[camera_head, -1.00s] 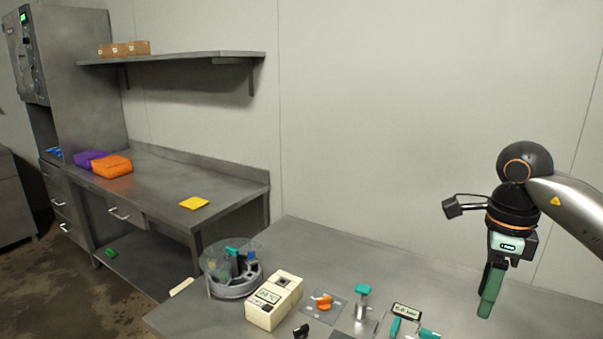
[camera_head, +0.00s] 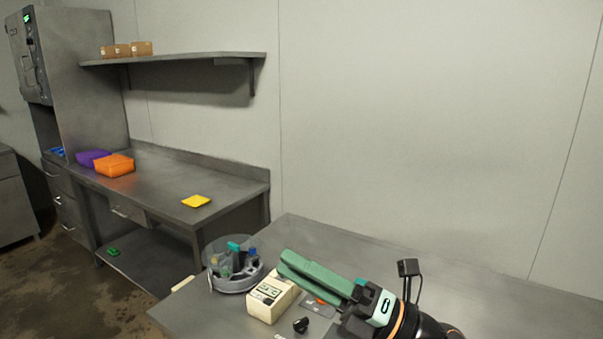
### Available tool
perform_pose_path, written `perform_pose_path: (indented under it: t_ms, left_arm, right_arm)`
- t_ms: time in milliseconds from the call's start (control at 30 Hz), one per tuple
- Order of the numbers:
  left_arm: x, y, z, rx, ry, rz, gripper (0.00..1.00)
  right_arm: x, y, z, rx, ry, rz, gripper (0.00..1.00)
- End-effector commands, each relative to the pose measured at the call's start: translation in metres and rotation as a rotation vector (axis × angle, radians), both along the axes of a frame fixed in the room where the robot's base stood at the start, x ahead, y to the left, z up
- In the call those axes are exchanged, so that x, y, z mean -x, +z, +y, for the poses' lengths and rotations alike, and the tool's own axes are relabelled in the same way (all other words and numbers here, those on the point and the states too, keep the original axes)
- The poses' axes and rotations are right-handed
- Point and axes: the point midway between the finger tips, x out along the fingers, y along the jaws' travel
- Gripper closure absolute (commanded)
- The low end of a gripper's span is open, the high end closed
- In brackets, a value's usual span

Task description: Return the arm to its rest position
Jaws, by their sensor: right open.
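My right gripper (camera_head: 286,265) is low at the bottom centre of the head view. Its long green fingers point to the left, over the near table (camera_head: 480,295). They look close together from this side, but the gripper is open and I see nothing held in it. Its dark wrist is at the bottom edge, and most of the arm is out of the picture. The fingers overlap the upper right of a cream box-shaped device (camera_head: 268,302) in the view; I cannot tell the height between them. My left gripper is not in view.
A round clear-walled container (camera_head: 233,284) with several coloured items stands left of the fingers. A black small part (camera_head: 301,325) and an orange item (camera_head: 320,301) lie close by. The table's right part looks clear. A shelf (camera_head: 185,57) hangs over the left bench.

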Motion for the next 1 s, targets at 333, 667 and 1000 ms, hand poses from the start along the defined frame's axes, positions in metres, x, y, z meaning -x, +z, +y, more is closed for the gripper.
perform_pose_path:
  t_ms: [333,667,1000]
  left_arm:
    - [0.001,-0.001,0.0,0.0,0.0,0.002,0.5]
    - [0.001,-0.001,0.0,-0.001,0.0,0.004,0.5]
    - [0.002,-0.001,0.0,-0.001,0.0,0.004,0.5]
  right_arm:
    - [-0.051,-0.079,-0.121,-0.667,-0.488,0.81,0.51]
    - [0.038,-0.269,-0.205,-0.994,-1.013,1.636,0.51]
    - [0.157,-0.346,-0.217,-1.034,-1.332,2.1,0.51]
